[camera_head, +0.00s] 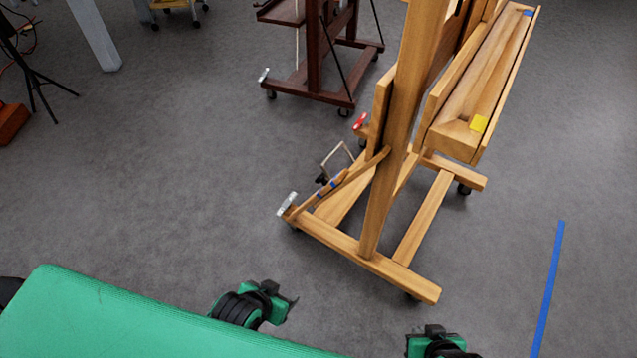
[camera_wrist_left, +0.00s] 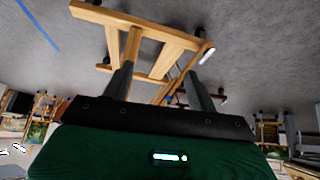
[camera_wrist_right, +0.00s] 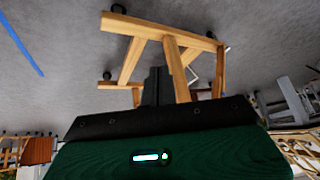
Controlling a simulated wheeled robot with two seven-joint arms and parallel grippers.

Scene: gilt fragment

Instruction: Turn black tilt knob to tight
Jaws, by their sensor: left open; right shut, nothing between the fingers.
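A small black knob (camera_head: 321,180) shows low on the left side of the wooden easel (camera_head: 405,130), by a bent metal handle (camera_head: 336,157) and a slanted wooden bar with blue bands. It is too small to tell how tight it is. My left gripper (camera_head: 287,304) is in front of the easel base, well apart from it. The left wrist view shows its two fingers (camera_wrist_left: 158,85) spread, with nothing between them. My right gripper (camera_head: 437,335) is at the bottom edge, apart from the easel. In the right wrist view its fingers (camera_wrist_right: 155,86) are together and empty.
The easel base stands on casters on grey floor. A dark red easel (camera_head: 312,85) stands behind it. A red part (camera_head: 360,121) shows beside the upright. Blue tape (camera_head: 549,285) lies on the floor at right.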

